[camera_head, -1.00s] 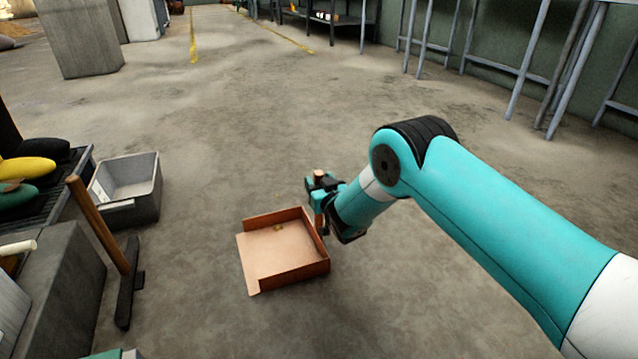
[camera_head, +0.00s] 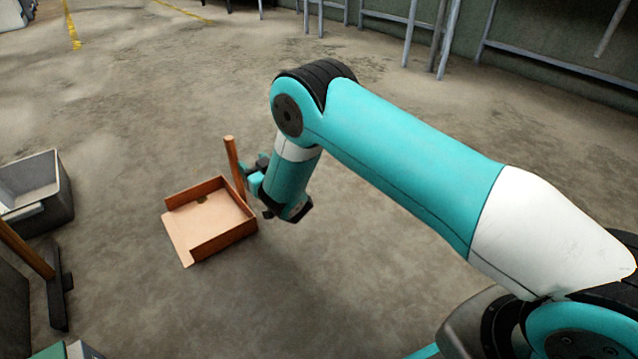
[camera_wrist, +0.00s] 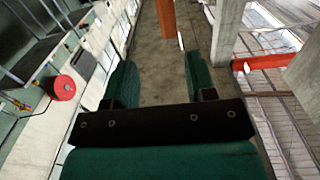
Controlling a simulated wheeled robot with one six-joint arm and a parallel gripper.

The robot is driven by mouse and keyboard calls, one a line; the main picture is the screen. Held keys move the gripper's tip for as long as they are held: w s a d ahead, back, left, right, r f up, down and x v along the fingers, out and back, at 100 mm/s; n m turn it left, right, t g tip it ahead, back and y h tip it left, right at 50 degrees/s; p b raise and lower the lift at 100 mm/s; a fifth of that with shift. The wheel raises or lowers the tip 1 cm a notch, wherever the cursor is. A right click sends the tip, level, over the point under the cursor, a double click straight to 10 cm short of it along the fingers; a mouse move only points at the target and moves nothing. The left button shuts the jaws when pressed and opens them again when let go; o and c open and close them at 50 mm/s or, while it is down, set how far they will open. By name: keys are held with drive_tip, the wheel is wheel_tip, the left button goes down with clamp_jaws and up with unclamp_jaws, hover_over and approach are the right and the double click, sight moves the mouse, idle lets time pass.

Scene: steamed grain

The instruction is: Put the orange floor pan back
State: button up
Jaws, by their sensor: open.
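The orange floor pan (camera_head: 188,221) stands on the concrete floor in the head view, left of my arm. It is a shallow tray with raised walls and an upright orange handle (camera_head: 235,172) at its right side. A small yellow-green bit lies in its far part. My gripper (camera_head: 252,170) is just right of the handle, and its fingertips are partly hidden. In the wrist view my gripper (camera_wrist: 160,62) shows two green fingers apart, with nothing between them. An orange post, seemingly the handle (camera_wrist: 166,16), shows beyond the fingertips.
A grey bin (camera_head: 45,205) stands on the floor at the left edge. A broom-like tool with a wooden handle (camera_head: 22,248) and dark head (camera_head: 58,290) is below it. Metal frame legs (camera_head: 440,45) line the back. The floor around the pan is clear.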

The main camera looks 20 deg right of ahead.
wheel_tip(320, 180, up, 8)
drive_tip(key=d+m+g+h, duration=0.2)
drive_tip(key=g, duration=0.1)
drive_tip(key=s+r+g, duration=0.5)
drive_tip(key=s+r, duration=0.3)
drive_tip(key=s, duration=0.3)
drive_tip(key=s+d+r+n+g, duration=0.1)
drive_tip(key=s+r+n+g, duration=0.1)
drive_tip(key=s, duration=0.8)
drive_tip(key=s+d+r+n+g, duration=0.1)
drive_tip(key=s+r+n+g, duration=0.1)
drive_tip(key=s, duration=0.9)
drive_tip(key=s+d+r+n+g+y, duration=0.1)
drive_tip(key=s+g, duration=0.4)
drive_tip(key=s, duration=0.6)
wheel_tip(320, 180, up, 3)
drive_tip(key=shift+f+n, duration=0.15)
drive_tip(key=shift+n, duration=0.35)
